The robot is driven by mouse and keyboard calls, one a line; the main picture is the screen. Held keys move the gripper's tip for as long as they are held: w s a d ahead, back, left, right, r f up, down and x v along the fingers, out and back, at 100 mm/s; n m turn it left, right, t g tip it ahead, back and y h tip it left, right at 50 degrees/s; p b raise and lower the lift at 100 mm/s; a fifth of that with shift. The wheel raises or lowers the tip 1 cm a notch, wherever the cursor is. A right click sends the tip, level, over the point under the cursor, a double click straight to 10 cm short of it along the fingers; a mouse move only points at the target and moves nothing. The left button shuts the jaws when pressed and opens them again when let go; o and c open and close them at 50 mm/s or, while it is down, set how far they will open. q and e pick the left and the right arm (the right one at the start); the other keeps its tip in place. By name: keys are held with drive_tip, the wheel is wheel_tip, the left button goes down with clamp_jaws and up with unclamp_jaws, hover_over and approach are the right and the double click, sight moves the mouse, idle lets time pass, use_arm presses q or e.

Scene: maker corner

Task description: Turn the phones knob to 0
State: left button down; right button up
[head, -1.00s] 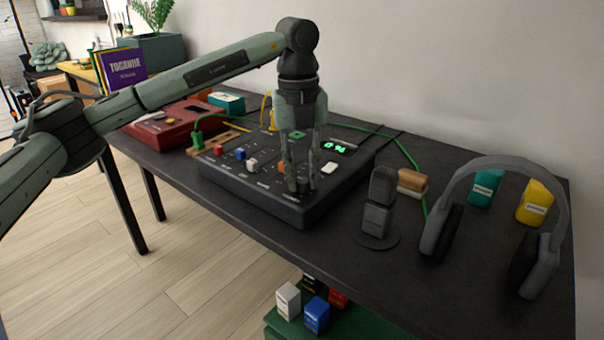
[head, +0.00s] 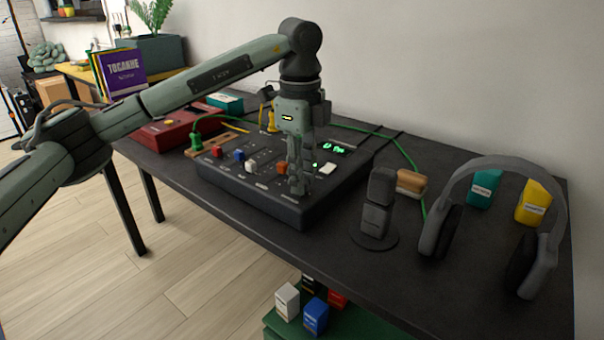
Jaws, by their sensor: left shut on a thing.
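The black mixer box (head: 257,203) lies on the dark table, its sloped panel carrying small coloured caps and knobs. My left gripper (head: 299,189) points down at the panel's front right corner. Its fingers are shut on a small knob there, which I take to be the phones knob; the fingers hide it and its label is too small to read. A green lit display (head: 334,148) sits behind the gripper, partly covered, and I cannot read it surely. My right gripper is not in view.
A white cap (head: 328,168) and an orange cap (head: 281,168) flank the fingers. Right of the mixer stand a dark microphone (head: 376,205) and grey headphones (head: 450,200). A red box (head: 172,130) and a green cable (head: 352,128) lie behind.

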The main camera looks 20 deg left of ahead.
use_arm(q)
drive_tip(key=shift+w+n, duration=0.1)
drive_tip(key=shift+n, duration=1.1)
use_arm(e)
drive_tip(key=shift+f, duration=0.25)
use_arm(q)
drive_tip(key=c, duration=1.3)
unclamp_jaws()
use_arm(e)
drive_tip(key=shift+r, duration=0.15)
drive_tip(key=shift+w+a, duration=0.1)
use_arm(q)
drive_tip(key=r, duration=1.2)
drive_tip(key=shift+s, duration=0.3)
